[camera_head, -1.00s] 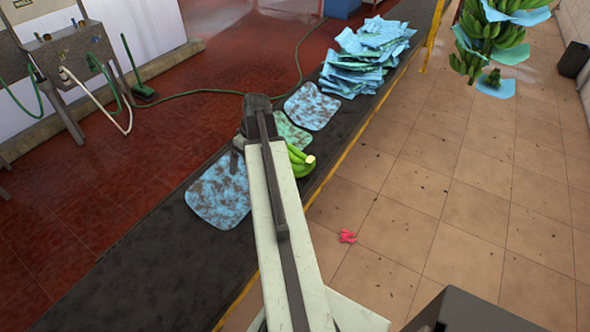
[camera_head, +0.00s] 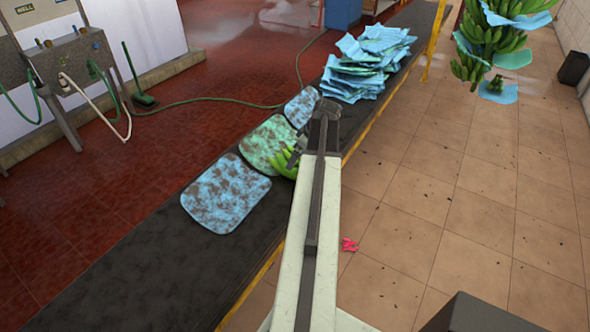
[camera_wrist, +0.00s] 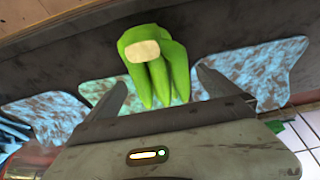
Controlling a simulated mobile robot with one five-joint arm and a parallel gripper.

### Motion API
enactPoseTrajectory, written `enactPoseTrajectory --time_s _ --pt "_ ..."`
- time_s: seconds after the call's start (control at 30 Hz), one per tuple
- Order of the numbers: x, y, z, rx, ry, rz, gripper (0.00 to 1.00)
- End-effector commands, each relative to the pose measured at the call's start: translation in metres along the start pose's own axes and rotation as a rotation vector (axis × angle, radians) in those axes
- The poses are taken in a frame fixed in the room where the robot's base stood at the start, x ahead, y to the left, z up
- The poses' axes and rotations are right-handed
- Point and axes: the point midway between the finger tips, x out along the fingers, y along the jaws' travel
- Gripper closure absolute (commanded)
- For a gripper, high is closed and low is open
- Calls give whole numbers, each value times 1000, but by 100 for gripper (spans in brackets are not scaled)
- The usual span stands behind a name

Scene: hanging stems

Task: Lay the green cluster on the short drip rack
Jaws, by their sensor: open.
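The green cluster (camera_head: 284,164), several green bananas with a pale cut crown, rests at the near edge of a green, brown-stained sheet on the dark bench. My arm hides its right part in the head view. In the wrist view the cluster (camera_wrist: 153,66) lies ahead of my gripper (camera_wrist: 162,77), crown facing the camera. My gripper's two fingers are spread apart, one to each side of the cluster; I cannot tell whether they touch it. In the head view the gripper is mostly hidden. I cannot pick out a drip rack in either view.
The long dark bench (camera_head: 130,270) carries the green sheet (camera_head: 262,138), blue stained sheets (camera_head: 226,192) beside it and a stack of blue sheets (camera_head: 366,62). Banana bunches (camera_head: 490,40) hang at upper right. A pink scrap (camera_head: 349,245) lies on open tiled floor.

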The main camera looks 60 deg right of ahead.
Motion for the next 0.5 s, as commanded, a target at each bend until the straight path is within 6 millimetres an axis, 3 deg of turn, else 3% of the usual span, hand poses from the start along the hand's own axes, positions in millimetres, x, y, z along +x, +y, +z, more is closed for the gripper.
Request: enactPoseTrajectory --time_s 0.03,0.2,0.47,0.5 --pt "15 1 2 -1 0 0 0" --pt "43 2 3 0 0 0 0" --pt "42 1 0 2 0 1 0" --pt "42 2 0 2 0 1 11"
